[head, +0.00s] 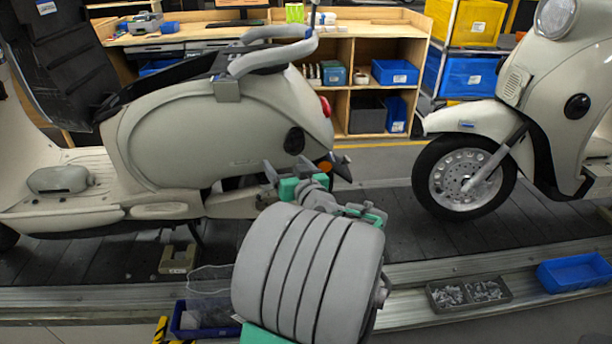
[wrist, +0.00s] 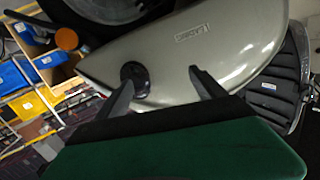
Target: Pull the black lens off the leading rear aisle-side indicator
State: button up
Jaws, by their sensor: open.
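A cream scooter (head: 170,135) stands on the conveyor at left, its rear end to the right. On its rear side panel is a black oval indicator lens (head: 294,140). In the wrist view the black round lens (wrist: 134,72) sits on the pale panel (wrist: 225,45), right by the tip of the left finger, which partly covers it. My gripper (head: 286,166) is open and empty, just below the lens in the head view.
A second scooter (head: 480,125) stands at right, with a black round part (head: 577,106) on its front. Small-parts trays (head: 468,293) and a blue bin (head: 575,272) sit on the near conveyor edge.

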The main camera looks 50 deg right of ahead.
aim_at(297, 145)
jog(key=s+d+m+h, duration=0.1)
jog(key=s+d+h, duration=0.1)
jog(key=s+d, duration=0.2)
jog(key=x, duration=0.5)
jog(key=p+x, duration=0.1)
jog(key=x, duration=0.1)
jog(key=shift+w+r, duration=0.3)
jog(key=shift+w, duration=0.1)
jog(key=shift+c, duration=0.5)
jog(key=c, duration=1.3)
jog(key=o, duration=0.7)
jog(key=c, duration=0.6)
jog(key=shift+c, duration=0.2)
